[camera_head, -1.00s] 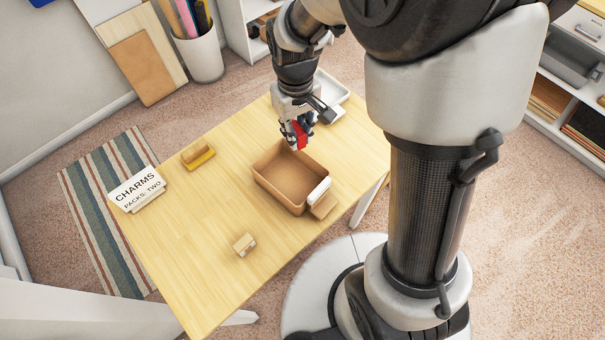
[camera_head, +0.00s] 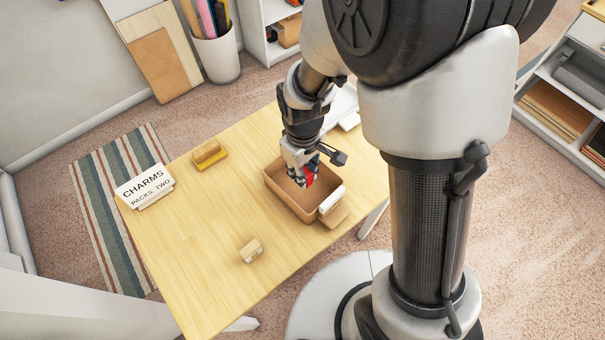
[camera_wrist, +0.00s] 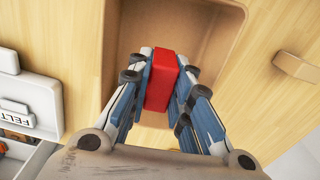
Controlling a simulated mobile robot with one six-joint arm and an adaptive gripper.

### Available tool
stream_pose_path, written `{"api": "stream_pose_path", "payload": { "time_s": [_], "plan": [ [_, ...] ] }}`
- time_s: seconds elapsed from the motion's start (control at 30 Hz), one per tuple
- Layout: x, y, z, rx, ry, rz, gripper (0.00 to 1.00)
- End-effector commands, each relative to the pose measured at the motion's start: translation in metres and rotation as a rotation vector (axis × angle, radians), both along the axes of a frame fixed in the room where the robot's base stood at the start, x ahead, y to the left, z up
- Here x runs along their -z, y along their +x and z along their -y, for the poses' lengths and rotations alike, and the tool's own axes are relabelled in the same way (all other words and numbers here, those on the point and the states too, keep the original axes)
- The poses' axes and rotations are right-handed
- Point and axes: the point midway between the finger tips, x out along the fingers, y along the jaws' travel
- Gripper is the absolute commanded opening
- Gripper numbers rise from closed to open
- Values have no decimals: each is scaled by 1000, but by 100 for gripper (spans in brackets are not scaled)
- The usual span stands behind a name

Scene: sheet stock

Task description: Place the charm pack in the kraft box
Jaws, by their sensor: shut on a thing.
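The charm pack, a small red block (camera_wrist: 161,80), is held between the fingers of my gripper (camera_wrist: 160,85). In the head view my gripper (camera_head: 304,174) is over the kraft box, with a bit of the red pack (camera_head: 311,170) showing beside the fingers. The kraft box (camera_head: 283,200) is an open brown box on the table, and its rim also shows in the wrist view (camera_wrist: 240,15). The pack appears at or just inside the box opening; its height above the floor of the box is hard to tell.
The wooden table (camera_head: 200,250) has clear room left of the box. A sign reading CHARMS PACKS: TWO (camera_head: 145,186), a yellow-based wooden block (camera_head: 210,155) and a small wooden block (camera_head: 251,250) stand on it. A tray labelled FELT (camera_wrist: 30,110) lies beside the box.

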Motion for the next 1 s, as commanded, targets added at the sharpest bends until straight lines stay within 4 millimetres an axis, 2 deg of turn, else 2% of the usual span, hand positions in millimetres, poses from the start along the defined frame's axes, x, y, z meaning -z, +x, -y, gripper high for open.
{"api": "stream_pose_path", "payload": {
  "time_s": [0.17, 0.4, 0.8, 0.83, 1.0],
  "plan": [
    [12, 0, 0, 1, 0, -1, 3],
    [47, -1, 0, 1, -1, -2, 3],
    [51, 0, 0, 1, 1, 1, 3],
    [51, 0, 0, 1, 1, 1, 21],
    [50, 0, 0, 1, 1, 1, 32]
  ]
}}
